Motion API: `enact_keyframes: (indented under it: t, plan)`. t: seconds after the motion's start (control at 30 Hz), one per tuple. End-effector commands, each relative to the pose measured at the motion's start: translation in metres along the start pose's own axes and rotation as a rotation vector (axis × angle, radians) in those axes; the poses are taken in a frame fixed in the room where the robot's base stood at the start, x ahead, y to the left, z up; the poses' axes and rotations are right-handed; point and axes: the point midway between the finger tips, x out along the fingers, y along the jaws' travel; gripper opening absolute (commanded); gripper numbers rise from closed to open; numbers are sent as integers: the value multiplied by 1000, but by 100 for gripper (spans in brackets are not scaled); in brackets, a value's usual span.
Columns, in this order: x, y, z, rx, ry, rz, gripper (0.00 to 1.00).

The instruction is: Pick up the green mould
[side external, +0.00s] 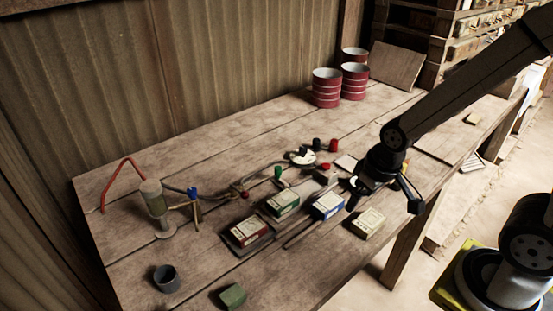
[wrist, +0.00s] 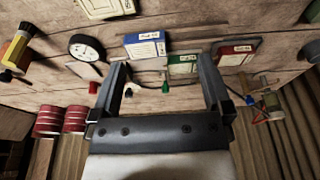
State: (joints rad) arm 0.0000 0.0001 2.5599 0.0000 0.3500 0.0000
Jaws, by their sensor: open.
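The green mould (side external: 283,204) is a flat green block with a pale label, lying on the workbench between the red mould (side external: 246,232) and the blue mould (side external: 328,205). In the wrist view the green mould (wrist: 184,66) lies beyond my fingers, close to the right fingertip in the picture. My gripper (side external: 382,202) hangs above the bench to the right of the green mould in the side view. In the wrist view my gripper (wrist: 163,64) has its two fingers wide apart with nothing held between them.
A cream mould (side external: 367,223) lies at the front right. A plain green block (side external: 233,296) and a grey cup (side external: 166,279) stand at the front left. Red-striped tins (side external: 326,88) stand at the back. Valves and pipes (side external: 240,186) run behind the moulds.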

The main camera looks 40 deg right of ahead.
Motion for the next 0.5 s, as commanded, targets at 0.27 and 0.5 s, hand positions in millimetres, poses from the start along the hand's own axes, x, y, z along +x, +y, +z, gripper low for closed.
enact_keyframes:
  t: [0.27, 0.5]
  plan:
    - [1, 0, -4, -21, -3, 0, 100]
    - [8, -4, -30, -194, -29, -5, 100]
